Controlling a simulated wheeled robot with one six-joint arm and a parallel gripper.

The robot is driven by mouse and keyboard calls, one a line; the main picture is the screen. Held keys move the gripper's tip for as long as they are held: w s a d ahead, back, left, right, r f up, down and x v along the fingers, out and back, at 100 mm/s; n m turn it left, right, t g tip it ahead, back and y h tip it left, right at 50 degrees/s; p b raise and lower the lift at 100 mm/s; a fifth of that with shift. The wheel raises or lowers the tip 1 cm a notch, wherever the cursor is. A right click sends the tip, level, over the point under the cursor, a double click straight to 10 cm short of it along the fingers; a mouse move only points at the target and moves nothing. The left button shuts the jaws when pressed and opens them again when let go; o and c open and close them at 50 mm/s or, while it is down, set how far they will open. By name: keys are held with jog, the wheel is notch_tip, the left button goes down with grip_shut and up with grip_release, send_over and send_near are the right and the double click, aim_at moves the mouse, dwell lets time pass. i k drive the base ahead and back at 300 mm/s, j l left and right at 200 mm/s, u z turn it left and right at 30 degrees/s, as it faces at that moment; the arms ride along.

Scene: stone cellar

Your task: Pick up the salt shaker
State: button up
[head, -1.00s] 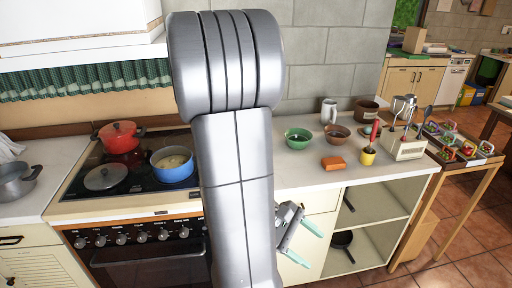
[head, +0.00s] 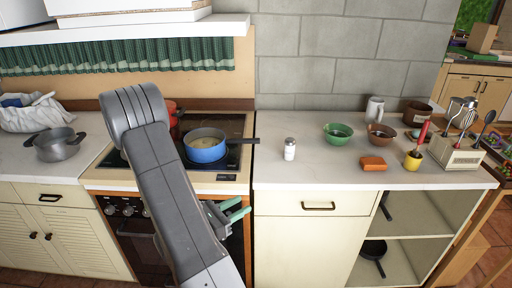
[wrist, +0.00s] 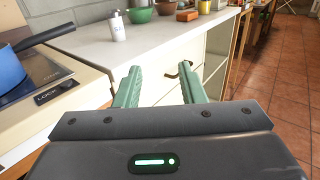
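The salt shaker (head: 289,149) is a small white container with a grey top. It stands upright on the white counter, near the counter's left end beside the stove. In the wrist view the shaker (wrist: 117,26) shows at the upper left, beyond my gripper. My gripper (head: 240,210) is in front of the stove and cabinet, below the counter top and to the left of the shaker. In the wrist view my gripper (wrist: 158,85) has its two green fingers spread apart with nothing between them.
A blue pot (head: 206,150) on the stove points its handle toward the shaker. A green bowl (head: 338,134), a brown bowl (head: 381,135), an orange block (head: 373,164) and a yellow cup (head: 412,161) stand to the right. The counter (head: 310,176) is clear around the shaker.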

aim_at(290, 142)
jog(key=i+l+u, duration=0.15)
jog(key=l+u, duration=0.25)
jog(key=l, duration=0.15)
jog(key=i+l+u, duration=0.1)
jog(key=l+u, duration=0.35)
jog(key=l, duration=0.15)
jog(key=l+u, duration=0.4)
jog(key=l, duration=1.05)
jog(key=k+u, duration=0.05)
